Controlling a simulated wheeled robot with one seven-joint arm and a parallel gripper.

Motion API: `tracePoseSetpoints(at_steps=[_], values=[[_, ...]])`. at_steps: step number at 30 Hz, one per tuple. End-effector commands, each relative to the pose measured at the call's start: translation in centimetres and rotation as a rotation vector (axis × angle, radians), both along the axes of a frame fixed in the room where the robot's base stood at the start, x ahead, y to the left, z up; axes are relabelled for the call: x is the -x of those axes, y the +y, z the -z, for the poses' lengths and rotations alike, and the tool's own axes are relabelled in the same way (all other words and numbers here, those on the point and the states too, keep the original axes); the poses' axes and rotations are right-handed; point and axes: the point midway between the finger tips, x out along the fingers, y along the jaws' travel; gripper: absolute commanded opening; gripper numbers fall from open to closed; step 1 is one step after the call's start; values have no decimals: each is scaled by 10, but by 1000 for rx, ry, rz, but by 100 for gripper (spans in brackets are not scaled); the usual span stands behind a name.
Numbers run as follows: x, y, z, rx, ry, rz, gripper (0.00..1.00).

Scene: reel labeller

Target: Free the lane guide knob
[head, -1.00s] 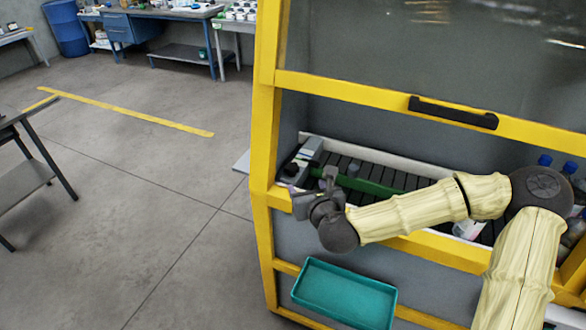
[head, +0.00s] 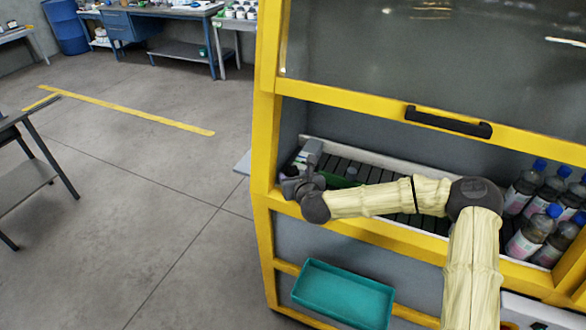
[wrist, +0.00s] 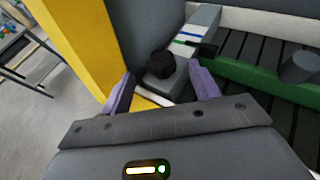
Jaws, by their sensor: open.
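A dark round knob (wrist: 162,64) sits on a grey block (wrist: 168,82) at the left end of the conveyor, seen in the wrist view. My gripper (wrist: 161,75) is open, with its two purple fingers on either side of the knob and block. I cannot tell whether the fingers touch them. The green lane guide (wrist: 262,84) runs along the dark roller conveyor to the right; part of it also shows behind my arm in the head view (head: 343,183). In the head view my gripper (head: 293,187) is at the machine's left opening, and the knob cannot be made out there.
A yellow frame post (wrist: 80,40) stands close on the left of my gripper. A grey cylinder (wrist: 298,68) stands over the conveyor. Several bottles (head: 535,205) stand at the right end. A teal tray (head: 343,293) is below the opening, and a raised window with a handle (head: 448,121) is above.

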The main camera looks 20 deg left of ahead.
Motion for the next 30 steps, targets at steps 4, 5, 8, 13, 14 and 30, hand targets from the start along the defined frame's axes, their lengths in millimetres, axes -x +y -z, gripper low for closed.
tracePoseSetpoints(at_steps=[4,5,8,13,14,30], values=[[-17,11,7,1,1,1,62],[-19,13,8,1,1,1,62],[-28,18,13,0,0,0,62],[-34,22,17,2,-1,-1,62],[-35,23,17,2,-1,-1,62],[-35,22,17,1,-1,0,17]])
